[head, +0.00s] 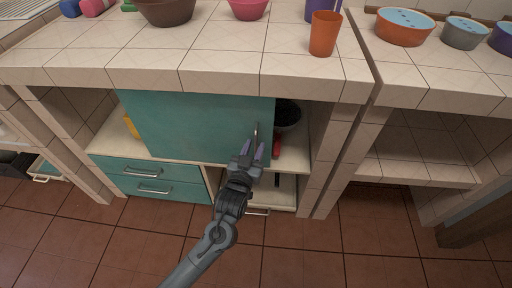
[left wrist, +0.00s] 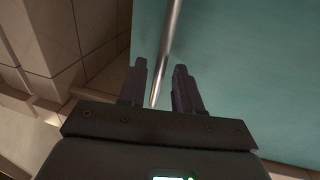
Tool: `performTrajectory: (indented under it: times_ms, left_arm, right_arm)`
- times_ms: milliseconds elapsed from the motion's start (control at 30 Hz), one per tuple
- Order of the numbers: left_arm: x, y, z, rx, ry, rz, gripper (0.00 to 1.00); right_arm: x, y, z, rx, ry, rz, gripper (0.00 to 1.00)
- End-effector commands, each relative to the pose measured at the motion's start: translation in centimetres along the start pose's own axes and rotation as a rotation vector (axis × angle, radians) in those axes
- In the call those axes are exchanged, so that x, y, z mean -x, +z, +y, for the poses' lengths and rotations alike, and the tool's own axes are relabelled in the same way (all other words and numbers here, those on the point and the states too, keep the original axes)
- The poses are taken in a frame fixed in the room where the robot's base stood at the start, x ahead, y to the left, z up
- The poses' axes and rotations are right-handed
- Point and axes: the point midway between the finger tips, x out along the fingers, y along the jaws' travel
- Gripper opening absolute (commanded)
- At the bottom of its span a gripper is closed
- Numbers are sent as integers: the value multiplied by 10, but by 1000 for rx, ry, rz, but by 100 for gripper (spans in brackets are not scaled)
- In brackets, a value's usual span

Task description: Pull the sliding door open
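The teal sliding door (head: 190,125) hangs under the tiled counter and covers the left and middle of the cabinet. The cabinet opening shows at its right edge. A thin upright metal handle (head: 256,132) is near the door's right edge. My left gripper (head: 254,152) is at the handle's lower part. In the left wrist view, the handle bar (left wrist: 170,45) runs down between the two fingers of the gripper (left wrist: 163,80). The fingers are apart with gaps beside the bar, and I cannot tell whether either touches it. My right gripper is not in view.
A dark bowl (head: 287,114) and a red item (head: 277,146) are in the opening right of the door. Teal drawers (head: 150,181) are below. An orange cup (head: 324,33) and bowls stand on the counter. An open shelf (head: 415,170) is at the right.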

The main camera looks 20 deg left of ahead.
Motion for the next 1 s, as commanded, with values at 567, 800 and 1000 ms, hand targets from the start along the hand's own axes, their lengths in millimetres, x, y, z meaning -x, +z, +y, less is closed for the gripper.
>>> performTrajectory:
  times_ms: [567, 800, 1000]
  left_arm:
    - [-22, 0, 0, -1, 1, 0, 34]
    - [-21, 0, 0, -1, 1, 0, 0]
    - [-21, 0, 0, -1, 1, 0, 0]
  right_arm:
    - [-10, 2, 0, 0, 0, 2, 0]
    - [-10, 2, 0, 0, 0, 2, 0]
    - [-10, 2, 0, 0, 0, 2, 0]
